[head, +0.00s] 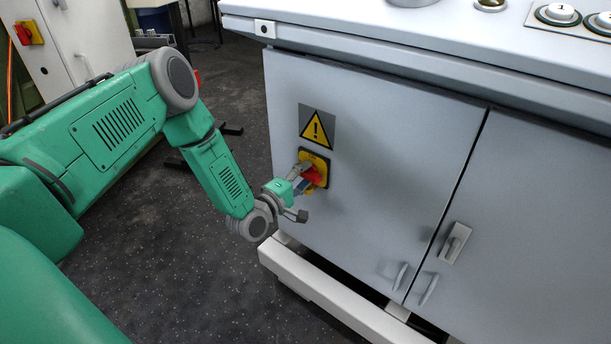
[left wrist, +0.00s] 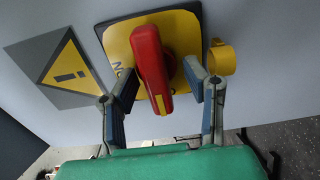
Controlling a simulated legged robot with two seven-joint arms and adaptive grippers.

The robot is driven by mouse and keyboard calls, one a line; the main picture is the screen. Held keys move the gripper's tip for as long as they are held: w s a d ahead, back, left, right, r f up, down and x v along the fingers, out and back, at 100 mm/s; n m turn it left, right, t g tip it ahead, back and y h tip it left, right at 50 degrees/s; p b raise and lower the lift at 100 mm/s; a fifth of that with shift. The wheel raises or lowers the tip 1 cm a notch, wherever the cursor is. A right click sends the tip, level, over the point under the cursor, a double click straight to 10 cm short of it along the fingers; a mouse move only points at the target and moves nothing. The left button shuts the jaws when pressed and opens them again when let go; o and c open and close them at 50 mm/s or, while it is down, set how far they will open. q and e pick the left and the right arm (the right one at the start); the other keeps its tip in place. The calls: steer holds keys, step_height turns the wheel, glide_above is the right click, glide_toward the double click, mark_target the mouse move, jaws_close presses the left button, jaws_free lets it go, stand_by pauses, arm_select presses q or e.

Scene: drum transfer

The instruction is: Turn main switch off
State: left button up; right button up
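The main switch is a red rotary handle (left wrist: 152,68) on a yellow plate (left wrist: 188,30), mounted on the front of a grey cabinet. In the head view the red handle (head: 313,174) is partly hidden by my left gripper (head: 299,187). In the left wrist view my left gripper (left wrist: 165,88) is open, with one finger on each side of the red handle and gaps visible between fingers and handle. Part of the word "ON" shows on the plate beside the handle. My right gripper is not in view.
A yellow warning triangle (head: 316,130) is on the cabinet (head: 380,130) above the switch. Door handles (head: 455,242) are to the right. A pale rail (head: 320,287) runs along the cabinet's base. Another red-and-yellow switch (head: 27,33) is on a far cabinet. The floor at left is open.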

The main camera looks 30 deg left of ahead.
arm_select(q)
steer(key=s, duration=1.1)
steer(key=shift+s+a, duration=0.35)
steer(key=shift+a, duration=0.1)
steer(key=shift+f, duration=0.1)
steer(key=s+d+f+m+g+h+p, duration=0.25)
steer(key=s+d+m+g+p, duration=0.35)
steer(key=s+d+m+g, duration=0.45)
steer(key=s+r+m+g+y+p, duration=0.2)
steer(key=s+m+g, duration=0.5)
steer(key=s, duration=1)
steer(key=y+p, duration=0.1)
steer(key=p, duration=0.1)
steer(key=shift+a+y+p, duration=0.2)
steer(key=shift+y+p, duration=0.1)
steer(key=shift+y, duration=0.05)
